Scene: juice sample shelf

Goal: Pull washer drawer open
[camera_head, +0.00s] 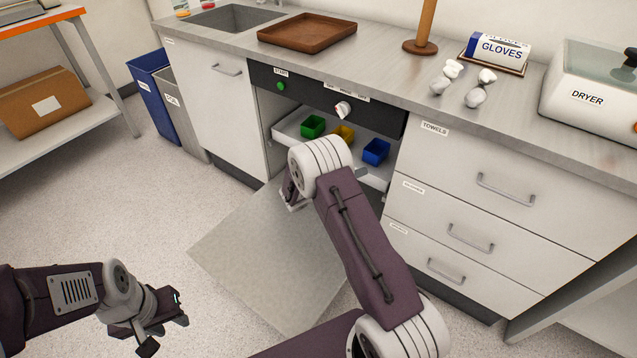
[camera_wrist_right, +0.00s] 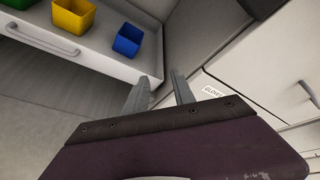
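The washer drawer (camera_head: 287,127) is a white tray inside the washer, under the black control panel (camera_head: 325,97). It holds a green cup (camera_head: 312,126), a yellow cup (camera_head: 343,132) and a blue cup (camera_head: 376,151). In the right wrist view the drawer front (camera_wrist_right: 105,66) carries a grey bar handle (camera_wrist_right: 40,38). My right gripper (camera_wrist_right: 158,88) is open and empty, to the right of the handle and apart from it. In the head view my right arm hides part of the drawer and most of this gripper. My left gripper (camera_head: 172,318) is low at the left, away from the washer; its finger gap is unclear.
The washer door (camera_head: 265,255) is folded down in front of the opening. White drawers (camera_head: 480,210) stand to the right, labelled towels at the top. A sink cabinet (camera_head: 215,95) and bins (camera_head: 160,95) are at the left. Open floor lies left of the door.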

